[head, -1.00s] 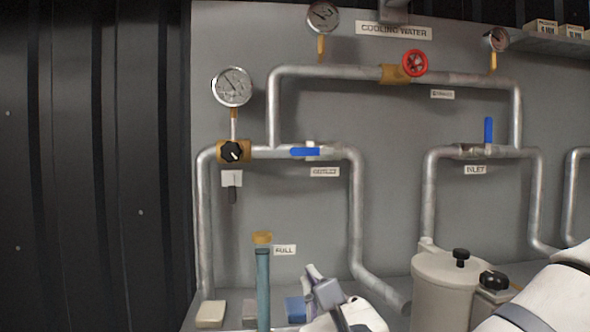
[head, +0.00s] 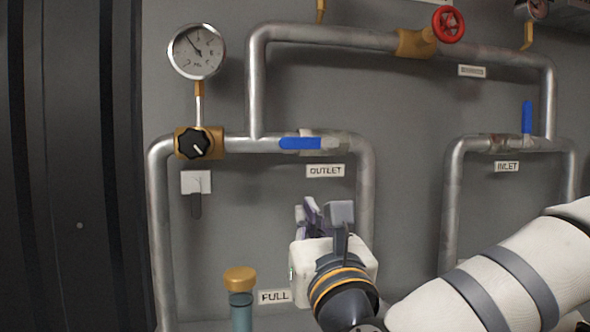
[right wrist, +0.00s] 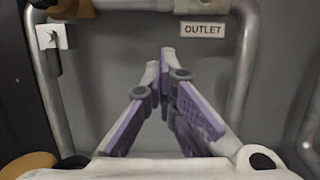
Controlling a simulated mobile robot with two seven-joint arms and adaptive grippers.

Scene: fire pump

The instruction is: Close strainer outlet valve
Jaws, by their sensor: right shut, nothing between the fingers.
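The outlet valve's blue handle (head: 301,143) lies level along the horizontal pipe in the head view, pointing left from the valve body. The OUTLET label (head: 325,171) is just below it and also shows at the top of the right wrist view (right wrist: 202,30). My right gripper (head: 312,208) is shut and empty, fingers pointing up, below the label and apart from the handle. In the right wrist view its purple-sided fingers (right wrist: 165,60) meet at the tips in front of the grey panel. The blue handle is not visible there. My left gripper is not in view.
A gauge (head: 197,51) and black knob (head: 194,144) are left of the handle. The inlet valve's blue handle (head: 526,117) stands upright at right. A red handwheel (head: 448,24) is on the upper pipe. A brass-capped tube (head: 240,282) stands lower left.

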